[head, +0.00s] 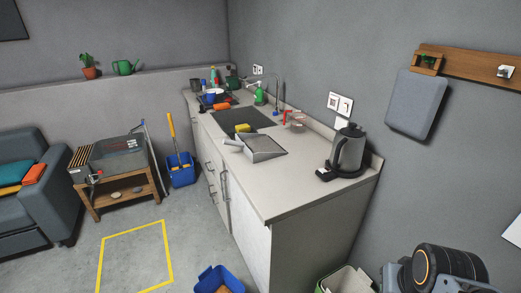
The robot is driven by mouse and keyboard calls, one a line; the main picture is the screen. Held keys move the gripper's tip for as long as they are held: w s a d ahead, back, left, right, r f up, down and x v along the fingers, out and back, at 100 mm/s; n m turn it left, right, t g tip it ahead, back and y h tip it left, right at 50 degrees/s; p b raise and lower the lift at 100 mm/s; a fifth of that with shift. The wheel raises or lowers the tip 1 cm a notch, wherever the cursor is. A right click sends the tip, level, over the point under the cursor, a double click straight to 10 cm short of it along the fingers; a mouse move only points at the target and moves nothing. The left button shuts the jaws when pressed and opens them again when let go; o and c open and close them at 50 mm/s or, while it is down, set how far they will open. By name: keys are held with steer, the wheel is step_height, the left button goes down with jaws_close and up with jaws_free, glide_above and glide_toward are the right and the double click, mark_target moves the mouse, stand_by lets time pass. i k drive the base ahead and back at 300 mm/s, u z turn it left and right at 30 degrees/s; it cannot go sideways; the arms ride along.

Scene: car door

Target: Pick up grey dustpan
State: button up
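The grey dustpan (262,148) lies on the light countertop, between the sink and the kettle. Its short handle points left, toward the front edge of the counter, and its wide pan faces right. Nothing holds it. Part of my arm shows at the bottom right corner, well apart from the dustpan. My gripper's fingers are not in view.
A kettle (349,149) stands on the counter right of the dustpan. A yellow sponge (242,128) and the dark sink (240,119) lie behind it. A blue bin (214,281) stands on the floor before the cabinet (249,224). Floor left of the cabinet is mostly open.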

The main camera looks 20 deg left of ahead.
mark_target(258, 148)
steer(key=u, duration=2.85)
steer(key=i, duration=4.1)
steer(key=z, duration=3.5)
steer(key=i, duration=1.75)
steer(key=z, duration=0.35)
